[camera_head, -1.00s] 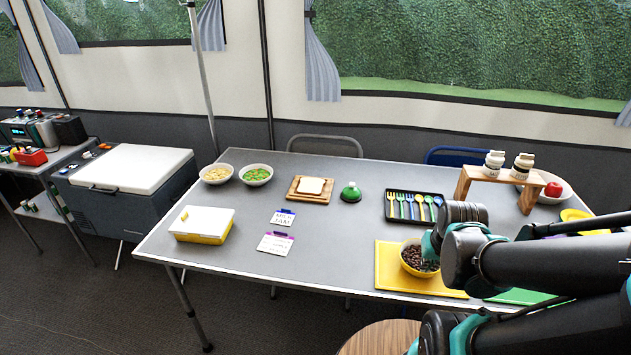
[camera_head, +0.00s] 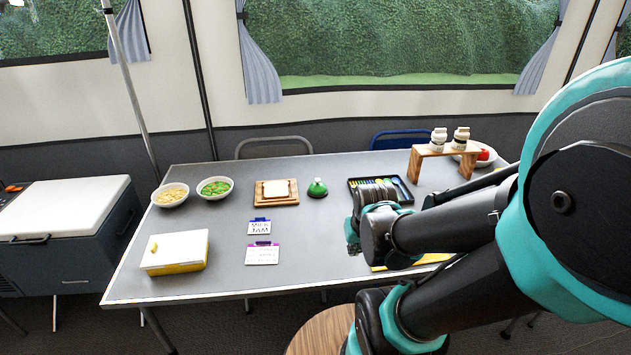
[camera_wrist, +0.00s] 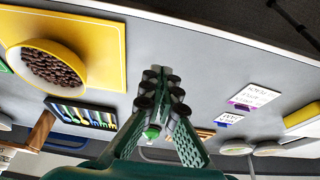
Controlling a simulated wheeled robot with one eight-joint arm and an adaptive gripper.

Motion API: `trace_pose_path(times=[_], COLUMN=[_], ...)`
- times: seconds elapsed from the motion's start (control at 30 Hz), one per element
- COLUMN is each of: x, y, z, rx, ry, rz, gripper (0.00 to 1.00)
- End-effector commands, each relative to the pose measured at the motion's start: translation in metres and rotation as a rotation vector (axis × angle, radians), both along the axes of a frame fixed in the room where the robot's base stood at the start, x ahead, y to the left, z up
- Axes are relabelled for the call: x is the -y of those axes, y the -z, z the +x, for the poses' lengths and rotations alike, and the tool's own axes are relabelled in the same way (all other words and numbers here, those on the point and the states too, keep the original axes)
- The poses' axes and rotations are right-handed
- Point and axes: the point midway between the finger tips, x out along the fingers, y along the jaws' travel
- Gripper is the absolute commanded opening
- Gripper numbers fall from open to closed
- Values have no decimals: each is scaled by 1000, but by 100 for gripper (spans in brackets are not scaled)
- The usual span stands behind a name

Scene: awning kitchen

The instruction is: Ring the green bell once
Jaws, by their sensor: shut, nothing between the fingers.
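The green bell (camera_head: 317,188) is a small green dome with a pale knob on top. It stands upright on the grey table, just right of the cutting board with bread. In the wrist view the bell (camera_wrist: 152,132) shows past my gripper, partly framed by its fingers. My gripper (camera_head: 353,246) hangs over the front part of the table, to the right of and nearer than the bell, apart from it. In the wrist view my gripper's fingers (camera_wrist: 158,77) are together, with nothing held between them.
The cutting board (camera_head: 262,203) lies left of the bell. A black cutlery tray (camera_head: 408,193) is to its right, partly behind my arm. Name cards (camera_head: 262,255) and a yellow-white box (camera_head: 174,251) lie left. A wooden stand (camera_head: 415,163) carries two bottles. Bare table lies between the bell and the cards.

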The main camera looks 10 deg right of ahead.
Motion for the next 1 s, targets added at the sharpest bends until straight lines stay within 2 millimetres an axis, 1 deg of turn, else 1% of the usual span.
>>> trace_pose_path(times=[0.07, 0.17, 0.27, 0.3, 0.37, 0.4, 0.47, 0.5, 0.57, 0.6, 0.67, 0.7, 0.8, 0.9, 1.0], x=[0, -2, -5, -6, -9, -11, -13, -15, -19, -21, -25, -27, -32, -36, -38], y=[-2, -12, -27, -34, -44, -51, -59, -64, -70, -74, -78, -80, -82, -83, -83], z=[6, 28, 69, 90, 123, 146, 181, 203, 238, 260, 291, 311, 353, 382, 400], rx=[6, 27, 67, 88, 121, 144, 176, 198, 229, 249, 278, 295, 333, 359, 375], ry=[8, 37, 95, 123, 169, 203, 249, 282, 329, 358, 401, 428, 482, 524, 548], rz=[4, 20, 53, 70, 101, 123, 157, 182, 219, 245, 285, 309, 365, 408, 436], gripper=[0, 0, 0, 0, 0, 0, 0, 0, 0, 0, 0, 0, 0, 0, 0])
